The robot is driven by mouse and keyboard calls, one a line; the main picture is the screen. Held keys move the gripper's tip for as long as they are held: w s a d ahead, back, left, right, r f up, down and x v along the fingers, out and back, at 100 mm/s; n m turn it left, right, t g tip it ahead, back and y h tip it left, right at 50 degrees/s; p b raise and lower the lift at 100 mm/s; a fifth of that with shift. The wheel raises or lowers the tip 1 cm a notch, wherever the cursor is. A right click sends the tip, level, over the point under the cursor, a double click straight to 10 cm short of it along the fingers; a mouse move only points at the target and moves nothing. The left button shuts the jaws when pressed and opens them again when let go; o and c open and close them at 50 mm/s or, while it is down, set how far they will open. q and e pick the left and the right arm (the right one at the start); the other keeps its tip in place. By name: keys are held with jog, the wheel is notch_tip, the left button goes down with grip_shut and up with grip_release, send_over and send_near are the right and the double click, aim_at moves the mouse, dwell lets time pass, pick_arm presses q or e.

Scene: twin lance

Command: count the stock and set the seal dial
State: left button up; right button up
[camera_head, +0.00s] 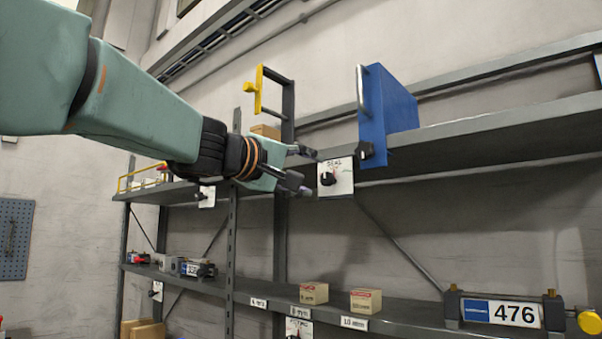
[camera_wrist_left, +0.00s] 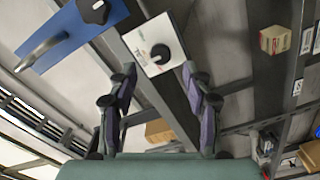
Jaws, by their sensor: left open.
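The seal dial is a black knob on a white plate (camera_head: 336,177) on the upper shelf's front edge, left of a blue box. It also shows in the left wrist view (camera_wrist_left: 157,45), ahead of the fingers. My left gripper (camera_head: 300,168) is open and empty, just left of the plate in the head view and apart from it as far as I can tell. In the left wrist view its two fingers (camera_wrist_left: 158,95) are spread wide. Two small cardboard boxes stand on the lower shelf, a left one (camera_head: 314,293) and a right one (camera_head: 366,301). My right gripper is not seen.
The blue box (camera_head: 385,115) with a handle and black knob juts from the upper shelf (camera_head: 500,135). A yellow-handled frame (camera_head: 270,95) stands left of it. A 476 display (camera_head: 500,312) sits at lower right. Another dial plate (camera_head: 298,328) hangs below the lower shelf.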

pick_arm(q)
jog(key=shift+v, duration=0.95)
jog(key=shift+a, duration=0.1)
